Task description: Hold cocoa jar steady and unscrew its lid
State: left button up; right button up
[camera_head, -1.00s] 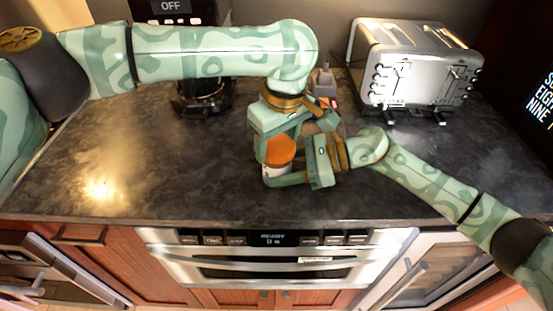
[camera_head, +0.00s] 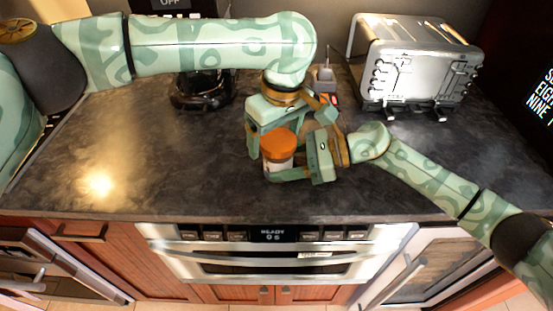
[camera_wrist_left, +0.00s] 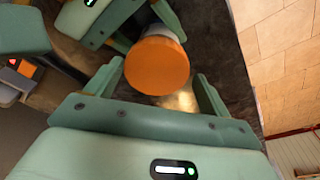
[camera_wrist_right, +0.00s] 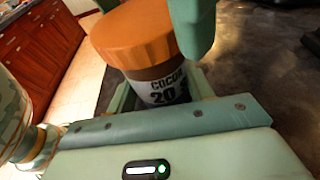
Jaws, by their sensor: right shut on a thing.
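The cocoa jar (camera_head: 279,168) stands upright near the counter's front edge, with its orange lid (camera_head: 278,145) on top. A brown band and the white cocoa label (camera_wrist_right: 165,90) show under the lid in the right wrist view. My right gripper (camera_head: 296,163) is shut on the jar's body from the right. My left gripper (camera_head: 290,127) is open just above and behind the lid, apart from it. In the left wrist view the round lid top (camera_wrist_left: 157,66) shows beyond and between the open fingers. One left finger (camera_wrist_right: 195,25) passes close by the lid in the right wrist view.
A silver toaster (camera_head: 415,65) stands at the back right. A dark coffee maker (camera_head: 200,90) is behind my left arm. A small grey device (camera_head: 325,80) stands behind the grippers. The counter (camera_head: 150,160) left of the jar is clear. An oven drawer (camera_head: 275,250) is below.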

pick_arm(q)
jog(key=shift+d, duration=0.1)
jog(key=shift+r, duration=2.45)
jog(key=shift+f, duration=0.1)
